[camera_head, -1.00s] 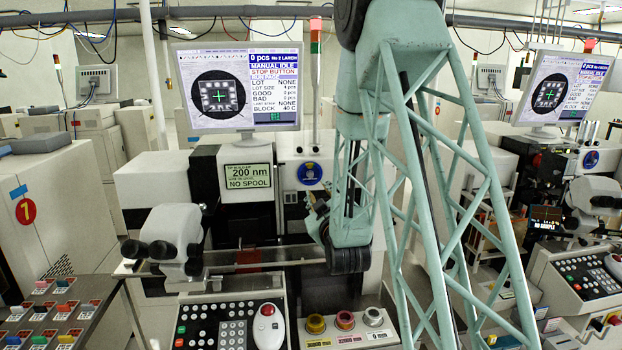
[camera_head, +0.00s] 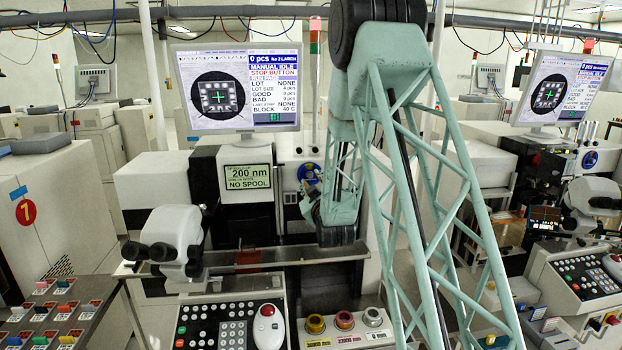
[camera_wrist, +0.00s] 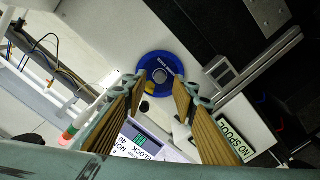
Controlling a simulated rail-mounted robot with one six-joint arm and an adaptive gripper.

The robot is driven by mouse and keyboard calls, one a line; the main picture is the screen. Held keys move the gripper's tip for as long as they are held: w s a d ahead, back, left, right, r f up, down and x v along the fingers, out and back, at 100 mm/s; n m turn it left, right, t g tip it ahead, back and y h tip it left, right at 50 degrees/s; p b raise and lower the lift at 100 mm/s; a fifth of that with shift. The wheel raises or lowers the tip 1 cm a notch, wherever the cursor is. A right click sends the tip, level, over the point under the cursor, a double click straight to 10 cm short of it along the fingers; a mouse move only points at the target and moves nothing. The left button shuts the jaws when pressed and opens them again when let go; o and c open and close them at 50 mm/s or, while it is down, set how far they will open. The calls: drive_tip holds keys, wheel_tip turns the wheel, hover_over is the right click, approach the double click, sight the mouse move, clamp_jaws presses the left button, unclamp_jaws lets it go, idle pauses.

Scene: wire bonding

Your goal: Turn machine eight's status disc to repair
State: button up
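A round blue status disc (camera_head: 307,172) sits on the white front of the machine in the middle, right of its "200 nm NO SPOOL" display (camera_head: 247,177). My arm partly covers it in the head view. In the wrist view, the blue disc (camera_wrist: 146,68) has a grey round hub at its centre. My gripper (camera_wrist: 163,88) is open, with its two ribbed fingers apart on either side of the disc's near part. Nothing is held. Whether the fingertips touch the disc cannot be told. In the head view my gripper (camera_head: 310,198) is small and partly hidden at the disc's lower edge.
A monitor (camera_head: 240,88) stands above the machine. A microscope (camera_head: 170,240) is at front left. A keypad panel (camera_head: 228,322) and coloured buttons (camera_head: 344,320) lie below. Another blue disc (camera_head: 590,160) is on the right machine. A grey bracket (camera_wrist: 257,67) is beside the disc.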

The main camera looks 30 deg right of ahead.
sight(310, 176)
drive_tip(key=shift+x, duration=1.6)
drive_tip(key=shift+c, duration=0.2)
drive_tip(key=c, duration=0.8)
